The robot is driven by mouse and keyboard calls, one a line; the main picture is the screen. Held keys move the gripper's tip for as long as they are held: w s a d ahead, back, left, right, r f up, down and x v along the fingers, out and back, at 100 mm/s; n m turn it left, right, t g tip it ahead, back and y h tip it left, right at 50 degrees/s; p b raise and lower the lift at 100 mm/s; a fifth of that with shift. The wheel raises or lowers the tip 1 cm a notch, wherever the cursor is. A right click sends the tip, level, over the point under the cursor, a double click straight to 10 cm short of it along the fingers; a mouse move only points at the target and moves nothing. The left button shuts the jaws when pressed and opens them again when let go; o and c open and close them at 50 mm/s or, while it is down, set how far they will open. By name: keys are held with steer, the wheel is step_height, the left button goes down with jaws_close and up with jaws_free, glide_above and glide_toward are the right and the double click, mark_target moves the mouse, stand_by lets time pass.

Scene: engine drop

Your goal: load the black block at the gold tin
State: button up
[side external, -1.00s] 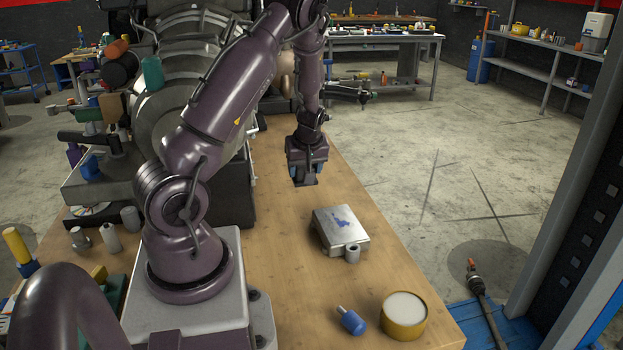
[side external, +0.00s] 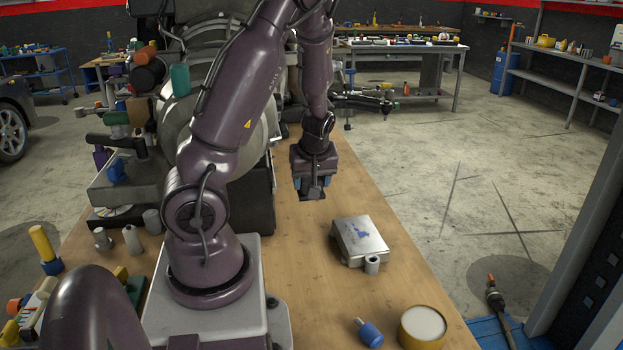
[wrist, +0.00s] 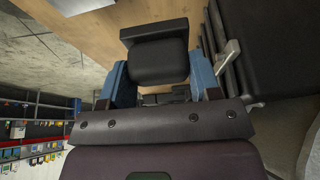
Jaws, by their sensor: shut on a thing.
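The black block (wrist: 158,62) is between the blue fingers of my gripper (wrist: 162,80) in the wrist view, and my gripper is shut on it. In the side external view my gripper (side external: 313,186) hangs above the wooden table, beyond the silver box, and only a small dark part of the block shows below the fingers. The gold tin (side external: 422,328), round with a pale top, stands at the table's front right, well apart from my gripper.
A silver box (side external: 360,239) with a blue mark and a small grey cylinder (side external: 372,265) lie between my gripper and the tin. A blue-handled piece (side external: 370,333) lies left of the tin. A large engine (side external: 200,110) stands behind my arm.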

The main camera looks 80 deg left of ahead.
steer(key=w+d+m+t, duration=0.2)
steer(key=w+d+m, duration=0.4)
steer(key=w+d, duration=0.55)
steer(key=w+d+f+m+t+h, duration=0.1)
steer(key=w+d+m, duration=0.1)
steer(key=d, duration=0.8)
steer(key=w+d+f+m, duration=0.1)
steer(key=d+m, duration=0.1)
steer(key=d, duration=0.8)
steer(key=shift+n, duration=0.5)
steer(key=shift+w+d+f, duration=0.1)
steer(key=shift+f, duration=1.4)
steer(key=shift+w+f, duration=0.1)
steer(key=shift+f, duration=1.35)
steer(key=shift+f, duration=0.6)
step_height(320, 180, up, 7)
